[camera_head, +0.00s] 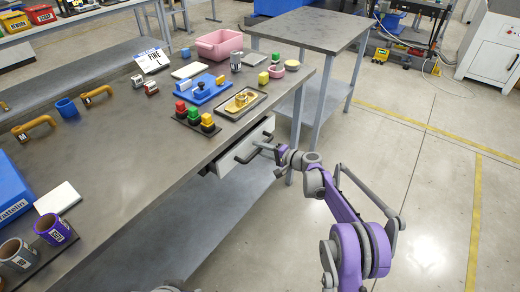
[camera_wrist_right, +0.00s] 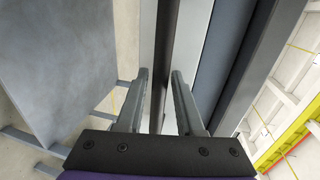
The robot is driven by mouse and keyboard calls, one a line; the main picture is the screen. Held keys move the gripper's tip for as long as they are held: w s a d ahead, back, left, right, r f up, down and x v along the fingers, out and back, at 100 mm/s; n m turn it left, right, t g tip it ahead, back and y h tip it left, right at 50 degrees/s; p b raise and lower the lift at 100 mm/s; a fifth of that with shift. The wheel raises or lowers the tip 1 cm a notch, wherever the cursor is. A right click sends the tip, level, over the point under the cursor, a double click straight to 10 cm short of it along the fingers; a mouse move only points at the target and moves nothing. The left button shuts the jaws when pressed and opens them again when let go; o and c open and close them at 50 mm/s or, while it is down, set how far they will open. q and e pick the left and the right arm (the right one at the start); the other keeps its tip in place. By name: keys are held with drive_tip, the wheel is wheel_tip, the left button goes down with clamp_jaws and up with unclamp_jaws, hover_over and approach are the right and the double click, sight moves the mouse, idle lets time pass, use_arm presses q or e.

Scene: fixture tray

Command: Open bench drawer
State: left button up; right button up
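The bench drawer (camera_head: 228,163) has a pale front under the right end of the long bench. It looks shut or nearly so; I cannot tell exactly. Its dark bar handle (camera_head: 243,158) stands out from the front. My right gripper (camera_head: 262,147) is at the handle's right part. In the right wrist view, the handle (camera_wrist_right: 167,45) runs between the two fingers of the right gripper (camera_wrist_right: 160,95). The fingers are apart, one on each side of the bar, with a visible gap at least on the right.
The bench top (camera_head: 125,135) carries a blue fixture (camera_head: 202,90), a tray with a yellow part (camera_head: 240,103), coloured blocks (camera_head: 193,117) and a pink bin (camera_head: 219,43). A grey side table (camera_head: 310,28) stands behind. The floor right of the bench is open.

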clamp_jaws()
idle(1.1)
